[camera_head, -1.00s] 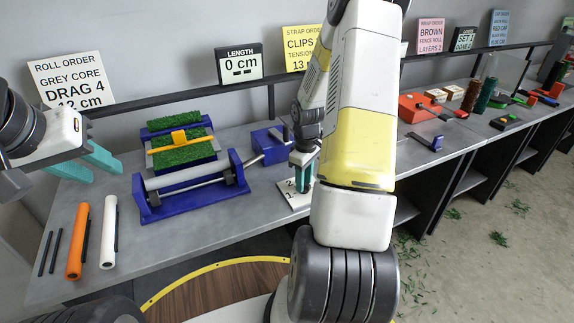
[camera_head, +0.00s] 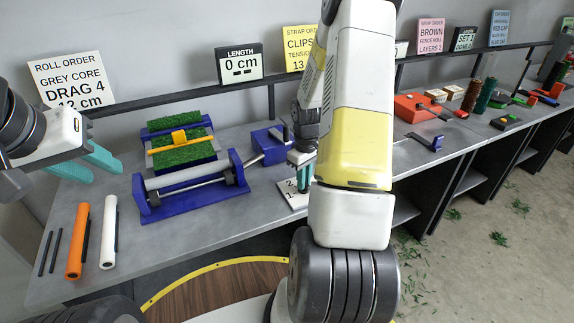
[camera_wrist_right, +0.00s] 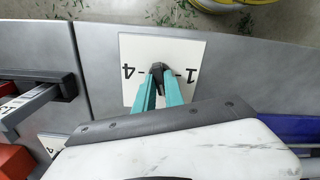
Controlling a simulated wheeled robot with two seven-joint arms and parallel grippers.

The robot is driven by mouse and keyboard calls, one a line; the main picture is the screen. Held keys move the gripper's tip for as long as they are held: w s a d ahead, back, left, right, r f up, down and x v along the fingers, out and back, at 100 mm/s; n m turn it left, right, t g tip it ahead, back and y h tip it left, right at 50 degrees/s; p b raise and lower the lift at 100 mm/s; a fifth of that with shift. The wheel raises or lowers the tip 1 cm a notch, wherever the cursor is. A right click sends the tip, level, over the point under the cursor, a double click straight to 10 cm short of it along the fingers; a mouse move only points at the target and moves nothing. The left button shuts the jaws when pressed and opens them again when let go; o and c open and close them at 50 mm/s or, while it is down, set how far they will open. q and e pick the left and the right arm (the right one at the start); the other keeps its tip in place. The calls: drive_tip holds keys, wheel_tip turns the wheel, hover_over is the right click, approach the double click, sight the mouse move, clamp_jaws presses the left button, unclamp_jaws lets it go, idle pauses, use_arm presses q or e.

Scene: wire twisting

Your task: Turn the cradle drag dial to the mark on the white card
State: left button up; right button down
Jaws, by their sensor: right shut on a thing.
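The white roll order card (camera_head: 68,82) stands at the back left and reads GREY CORE, DRAG 4, 12 cm. The drag dial is a small dark knob (camera_wrist_right: 156,76) on a white square plate (camera_wrist_right: 188,48). The plate also shows in the head view (camera_head: 287,200), beside the blue cradle (camera_head: 190,205). In the right wrist view, a 4 is on the plate's left and a 1 on its right. My right gripper (camera_wrist_right: 158,84) is shut on the knob. The knob's exact pointing is hard to tell. My left gripper (camera_head: 92,160) is open and empty above the table's left end.
An orange roll (camera_head: 77,240), a white roll (camera_head: 108,232) and thin dark rods lie at the front left. Green mat pieces (camera_head: 180,155) lie behind the cradle. A blue block (camera_head: 268,146) stands near the dial. A length display (camera_head: 240,65) reads 0 cm.

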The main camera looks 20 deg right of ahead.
drive_tip(key=m, duration=0.5)
drive_tip(key=shift+m, duration=0.3)
drive_tip(key=m, duration=1)
drive_tip(key=shift+m, duration=0.4)
drive_tip(key=m, duration=0.4)
drive_tip(key=shift+m, duration=0.7)
drive_tip(key=c, duration=1.4)
unclamp_jaws()
drive_tip(key=shift+c, duration=0.2)
